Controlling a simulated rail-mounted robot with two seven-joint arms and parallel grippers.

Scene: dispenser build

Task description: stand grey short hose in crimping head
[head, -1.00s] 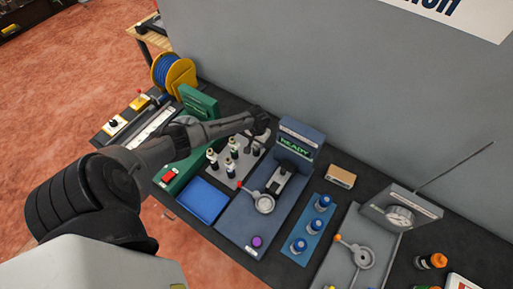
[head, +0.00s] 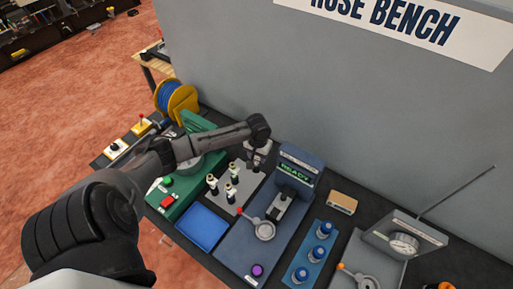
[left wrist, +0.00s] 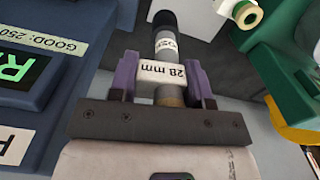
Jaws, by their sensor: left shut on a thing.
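My left gripper (head: 257,158) is above the back of the grey hose rack plate (head: 240,200) in the head view. In the left wrist view its purple fingers (left wrist: 163,78) are shut on a short hose (left wrist: 166,42) with a black end, a grey-white printed band and a white "28 mm" tag. In the head view the held hose is mostly hidden by the gripper. The crimping head, a navy machine (head: 297,158) with a green READY screen, stands just to the right, apart from the gripper. Its grey die area (head: 284,203) looks empty. My right gripper is not in view.
Several black-and-white hoses (head: 231,190) stand on the rack plate. A blue tray (head: 201,227) lies in front. The crimper's lever with red knob (head: 240,216) sticks out left. Blue-capped fittings (head: 323,230) and a cardboard box (head: 342,202) stand to the right.

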